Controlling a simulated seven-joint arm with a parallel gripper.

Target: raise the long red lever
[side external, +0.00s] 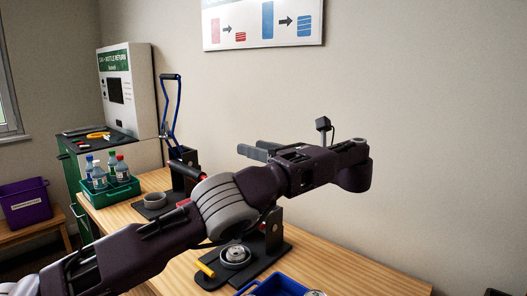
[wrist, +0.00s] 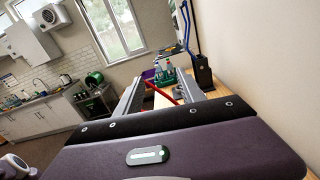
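The long red lever is mostly hidden behind my arm in the side view. A short red piece (side external: 204,177) shows beside a black grip, and it appears to slope down right toward a dark post (side external: 273,225). In the wrist view the red lever (wrist: 163,95) crosses the gap between my fingers in the picture; how far beyond them it lies I cannot tell. My gripper (side external: 252,148) is held above the table, fingers pointing left. It also shows in the wrist view (wrist: 160,84), with its fingers apart and nothing visibly held.
A blue lever (side external: 168,110) stands upright on another dark post at the back. A green crate (side external: 112,191) with several bottles is at the left table end. A yellow handle (side external: 205,269) and a can (side external: 235,255) are at the near base. A blue bin (side external: 270,288) is in front.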

